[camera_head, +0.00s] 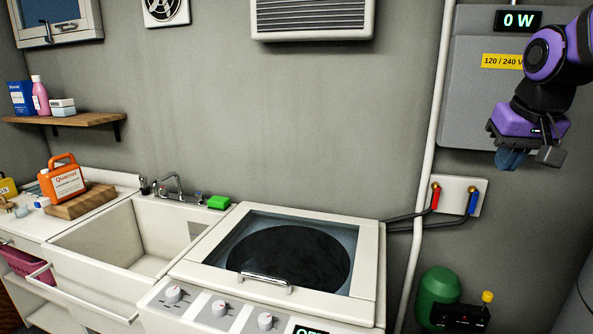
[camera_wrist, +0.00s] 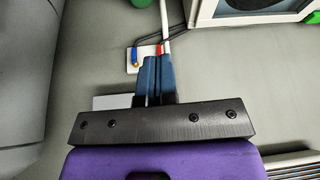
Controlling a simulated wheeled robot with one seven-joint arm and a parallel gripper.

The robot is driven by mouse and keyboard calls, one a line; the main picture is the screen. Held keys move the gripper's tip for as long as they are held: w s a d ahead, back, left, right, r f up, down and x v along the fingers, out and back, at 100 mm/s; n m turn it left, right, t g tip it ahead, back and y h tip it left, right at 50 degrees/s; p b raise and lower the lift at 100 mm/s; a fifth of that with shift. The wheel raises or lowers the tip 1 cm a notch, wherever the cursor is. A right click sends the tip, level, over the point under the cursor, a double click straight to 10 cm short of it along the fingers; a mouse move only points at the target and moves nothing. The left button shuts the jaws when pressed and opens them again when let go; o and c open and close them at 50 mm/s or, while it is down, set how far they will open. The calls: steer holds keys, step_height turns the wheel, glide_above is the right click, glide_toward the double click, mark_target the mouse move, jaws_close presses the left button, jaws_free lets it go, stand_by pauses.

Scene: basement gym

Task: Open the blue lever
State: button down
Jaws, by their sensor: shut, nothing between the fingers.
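The blue lever (camera_head: 472,203) is on the right of a white wall plate (camera_head: 455,184), hanging down from a brass fitting. It also shows in the wrist view (camera_wrist: 134,54), just beyond and left of the fingertips. A red lever (camera_head: 435,199) hangs beside it on the left of the plate. In the wrist view the red lever (camera_wrist: 159,48) is partly hidden by my fingers. My gripper (camera_head: 508,165) is shut and empty, above and to the right of the blue lever in the head view. I see no contact with the lever.
Two dark hoses (camera_head: 400,223) run from the plate to the washer (camera_head: 378,290). A pale pipe (camera_head: 427,130) rises left of the plate. A grey electrical box (camera_head: 462,120) is above it. A green tank (camera_head: 437,292) stands below. The wall around the plate is mostly bare.

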steer(key=s+a+f+n, duration=0.1)
steer(key=s+a+f, duration=0.1)
steer(key=s, duration=0.7)
steer(key=s+a+f+n, duration=0.1)
steer(key=s+a, duration=0.3)
steer(key=s, duration=0.5)
steer(key=shift+f+t+y, duration=0.3)
steer(key=shift+f+t, duration=0.1)
steer(key=shift+f, duration=0.15)
stand_by(0.4)
